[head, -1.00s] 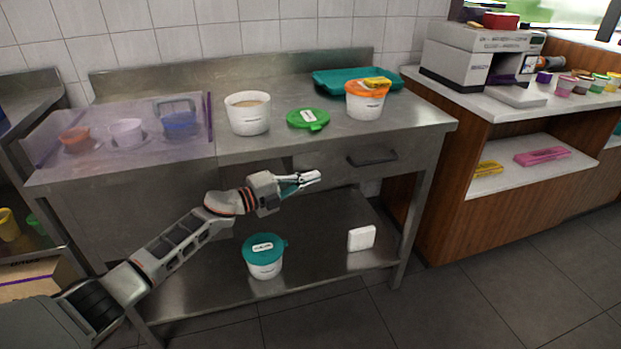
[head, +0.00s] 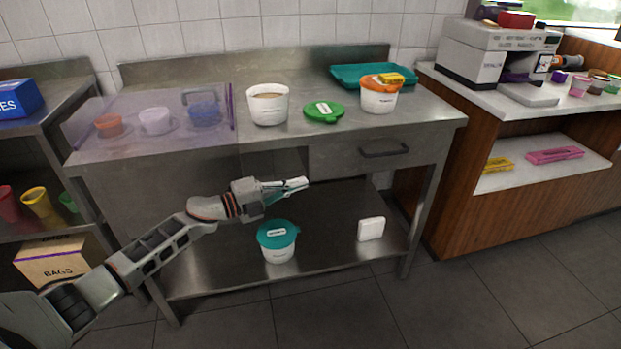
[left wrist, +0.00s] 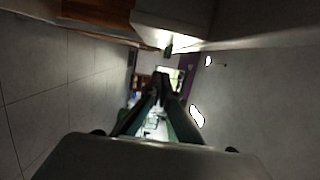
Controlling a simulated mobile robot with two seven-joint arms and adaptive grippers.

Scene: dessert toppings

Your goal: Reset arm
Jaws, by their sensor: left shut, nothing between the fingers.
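My left gripper (head: 303,184) is shut and empty. Its arm comes in from the left and reaches out in front of the steel table (head: 345,140), below the tabletop and above the lower shelf. My right gripper is not in view.
On the table stand an open white tub (head: 268,108), a green lid (head: 324,112), an orange-topped tub (head: 379,97) and a teal tray (head: 350,71). A teal-lidded tub (head: 278,245) and white block (head: 371,229) occupy the lower shelf. Grey floor (head: 370,310) in front is clear.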

